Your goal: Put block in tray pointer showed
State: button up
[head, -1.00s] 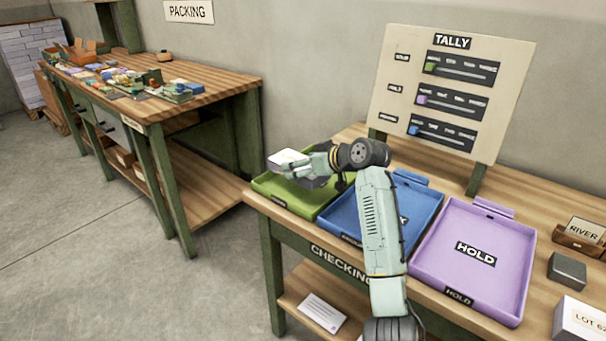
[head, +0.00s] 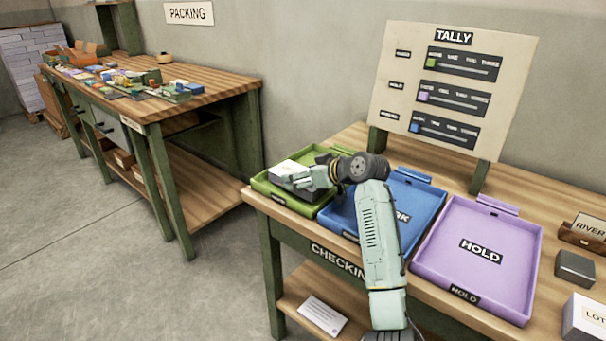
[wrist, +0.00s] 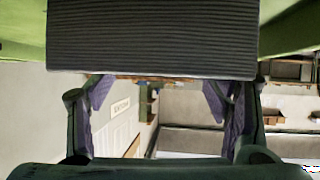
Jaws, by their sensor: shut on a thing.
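The block's dark ribbed face fills the top of the wrist view (wrist: 150,38) between my fingers. The block is at the green tray (head: 272,194), low within its outline; I cannot tell if it touches the floor. The blue tray (head: 343,222) is partly hidden by my arm. The purple tray (head: 448,235), labelled HOLD, is empty. The tally board (head: 400,65) carries a green marker (head: 430,62), a purple marker (head: 423,96) and a blue marker (head: 416,127), each at its slot's left end.
The packing bench (head: 215,85) at left is cluttered. Open floor lies between.

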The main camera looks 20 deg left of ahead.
jog(key=o, duration=1.7)
jog(key=shift+o, duration=0.2)
jog(key=shift+r, duration=0.1)
jog(key=shift+r, duration=0.3)
jog(key=shift+r+p, duration=0.5)
jog(key=shift+r, duration=0.1)
jog(key=b+v, duration=0.3)
jog(key=v, duration=0.8)
jog(key=shift+s+d+b, duration=0.25)
jog(key=shift+d+b, duration=0.15)
